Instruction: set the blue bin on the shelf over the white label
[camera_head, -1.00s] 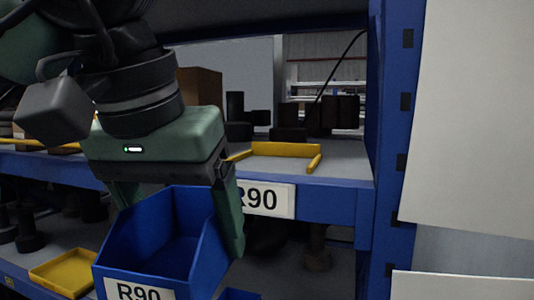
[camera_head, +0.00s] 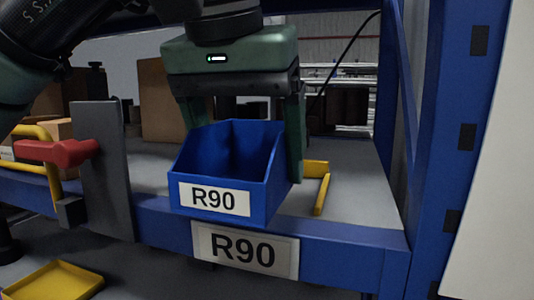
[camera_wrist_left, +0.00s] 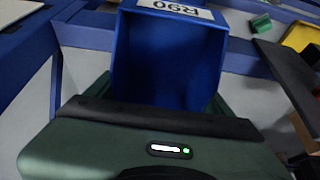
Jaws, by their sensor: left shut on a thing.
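The blue bin (camera_head: 255,196) has an R90 label on its front. My left gripper (camera_head: 242,150) is shut on it, with a finger on each side. The bin is upright at the shelf's front edge, above the white R90 label (camera_head: 246,250) on the blue shelf beam (camera_head: 345,258). I cannot tell whether its bottom touches the shelf. The left wrist view also shows the bin (camera_wrist_left: 170,60) in front of the gripper (camera_wrist_left: 165,95). The right gripper is not in view.
A yellow tray frame (camera_head: 321,195) lies on the shelf behind and right of the bin. A grey upright plate (camera_head: 102,170) with a red handle (camera_head: 60,152) stands at left. A blue rack post (camera_head: 462,130) rises at right. Another yellow tray (camera_head: 55,281) is on the lower level.

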